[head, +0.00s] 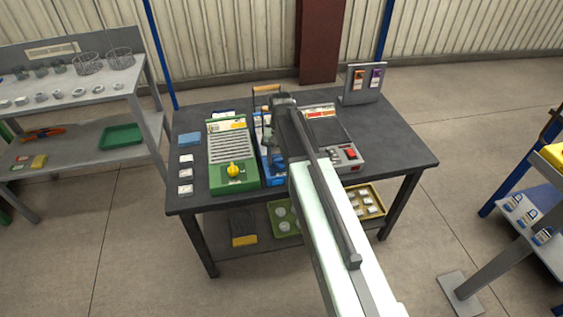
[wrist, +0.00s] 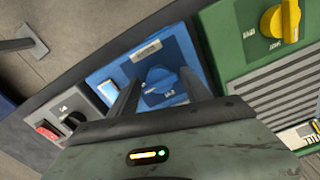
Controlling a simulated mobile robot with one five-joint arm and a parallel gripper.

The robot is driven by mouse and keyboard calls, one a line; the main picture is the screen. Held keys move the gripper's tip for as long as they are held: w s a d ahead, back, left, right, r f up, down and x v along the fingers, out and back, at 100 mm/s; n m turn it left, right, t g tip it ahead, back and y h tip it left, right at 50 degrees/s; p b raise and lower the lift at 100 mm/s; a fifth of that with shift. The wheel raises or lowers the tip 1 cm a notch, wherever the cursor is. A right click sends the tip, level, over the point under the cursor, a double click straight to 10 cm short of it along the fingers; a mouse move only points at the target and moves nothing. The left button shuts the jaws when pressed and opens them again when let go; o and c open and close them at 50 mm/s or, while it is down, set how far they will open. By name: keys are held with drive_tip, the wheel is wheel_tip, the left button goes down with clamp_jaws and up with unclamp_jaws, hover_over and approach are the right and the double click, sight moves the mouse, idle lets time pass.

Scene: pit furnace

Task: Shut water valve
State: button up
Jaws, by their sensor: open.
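The blue panel (wrist: 112,73) with a blue knob (wrist: 158,80) is likely the water valve. In the wrist view the knob is centred, between the fingers of my gripper (wrist: 160,76). My gripper is open, one finger on each side of the knob; I cannot tell whether they touch it. Small white labels beside the knob are too blurred to read. In the head view the blue unit (head: 266,160) stands on the dark table, largely hidden behind my arm. My fingertips are not clear there.
A green panel (head: 222,180) with a yellow knob (head: 233,170) stands left of the blue unit on the table (head: 400,150). A grey panel (head: 340,162) with a red switch (head: 352,154) stands right. A card stand (head: 362,98) is at the back right. Shelves (head: 72,100) stand left.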

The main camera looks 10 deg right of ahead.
drive_tip(key=shift+d, duration=0.1)
drive_tip(key=c, duration=1.1)
drive_tip(key=shift+n, duration=0.4)
drive_tip(key=n, duration=1.3)
drive_tip(key=shift+n, duration=2)
